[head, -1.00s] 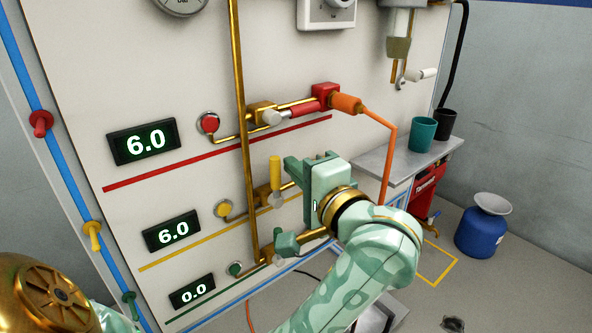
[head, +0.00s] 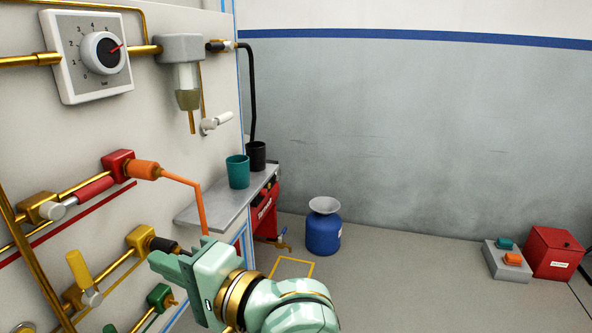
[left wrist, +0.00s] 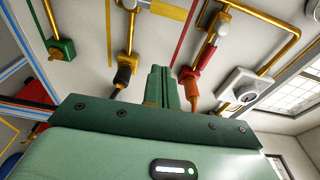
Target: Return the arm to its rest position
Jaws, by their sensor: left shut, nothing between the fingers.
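My left gripper (head: 172,263) is in the lower middle of the head view, in front of the wall panel. Its fingers are shut and empty; in the left wrist view the closed fingers (left wrist: 163,88) stand together above the palm. In the head view the gripper appears close to the black plug (head: 164,246) on the yellow line's connector (head: 141,239); I cannot tell the exact gap. My right gripper is not in view.
The panel carries a red connector with an orange hose (head: 147,170), a green connector (head: 160,297) and a dial (head: 102,54). A grey shelf (head: 207,212) with teal (head: 237,172) and black cups juts out behind the gripper. Open floor lies to the right, beyond the blue container (head: 323,235).

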